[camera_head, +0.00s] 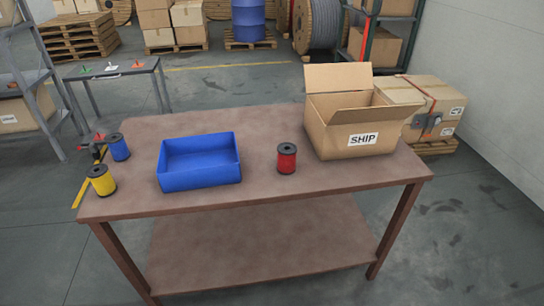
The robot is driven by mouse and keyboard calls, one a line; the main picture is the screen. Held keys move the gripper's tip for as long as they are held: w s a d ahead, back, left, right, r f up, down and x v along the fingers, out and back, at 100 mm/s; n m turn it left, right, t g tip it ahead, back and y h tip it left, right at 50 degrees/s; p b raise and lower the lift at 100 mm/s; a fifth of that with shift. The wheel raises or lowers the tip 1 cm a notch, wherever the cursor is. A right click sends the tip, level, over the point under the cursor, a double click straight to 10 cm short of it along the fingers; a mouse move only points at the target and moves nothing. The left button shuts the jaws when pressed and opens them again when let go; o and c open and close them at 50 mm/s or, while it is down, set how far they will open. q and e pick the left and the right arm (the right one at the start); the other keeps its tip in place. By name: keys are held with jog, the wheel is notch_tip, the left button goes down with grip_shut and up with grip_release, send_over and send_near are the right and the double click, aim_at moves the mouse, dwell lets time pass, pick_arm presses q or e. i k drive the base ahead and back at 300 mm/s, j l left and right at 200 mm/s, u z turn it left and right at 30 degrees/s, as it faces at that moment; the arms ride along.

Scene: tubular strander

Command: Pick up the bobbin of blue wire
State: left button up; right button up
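The bobbin of blue wire (119,148) stands upright near the left edge of the brown table, behind the bobbin of yellow wire (103,181). It has dark end flanges and blue wire between them. The bobbin of red wire (287,159) stands apart, right of the blue tray. Neither of my grippers shows in the head view, so their state is hidden.
On the brown table (262,199), an empty blue tray (203,178) sits left of centre and an open SHIP carton (340,144) at the right. A red and dark tool (97,147) lies by the left edge. The front middle is clear.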

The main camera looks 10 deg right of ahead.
aim_at(116, 142)
jog(key=i+j+z, duration=0.1)
jog(key=j, duration=0.25)
jog(key=i+j+z, duration=0.15)
jog(key=j, duration=0.25)
jog(key=i+j+z, duration=0.1)
jog(key=j, duration=0.25)
jog(key=i+j+z, duration=0.15)
jog(key=j, duration=0.25)
jog(key=k, duration=0.1)
